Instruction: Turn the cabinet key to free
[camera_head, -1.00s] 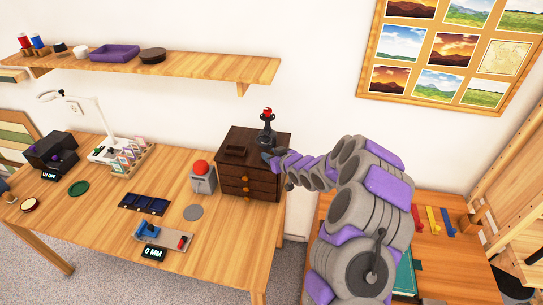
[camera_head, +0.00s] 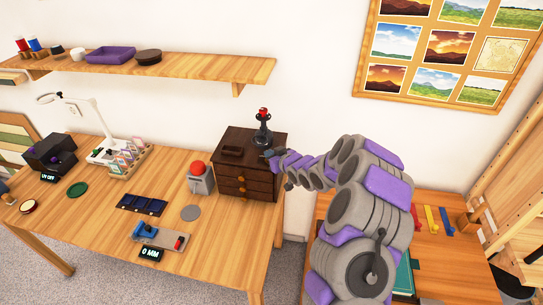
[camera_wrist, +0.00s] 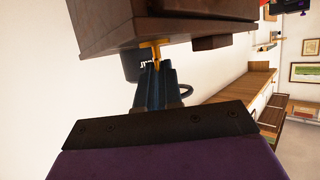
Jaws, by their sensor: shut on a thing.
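The dark brown cabinet (camera_head: 235,172), with small drawers and orange knobs, stands at the right end of the wooden table. In the wrist view its brown body (camera_wrist: 110,28) fills the top. A brass T-shaped key (camera_wrist: 155,46) shows just below it. My gripper (camera_wrist: 156,68) is shut on the key, with its dark fingers close together. In the head view my gripper (camera_head: 268,155) is at the cabinet's right side, and the key cannot be made out. A dark cylinder with partly hidden white lettering (camera_wrist: 138,65) is behind the fingers.
A black stand with a red top (camera_head: 263,128) and a small brown tray (camera_head: 232,150) sit on the cabinet. A red-button box (camera_head: 199,178) stands to its left. A shelf (camera_head: 200,66) hangs above. The table's front right is clear.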

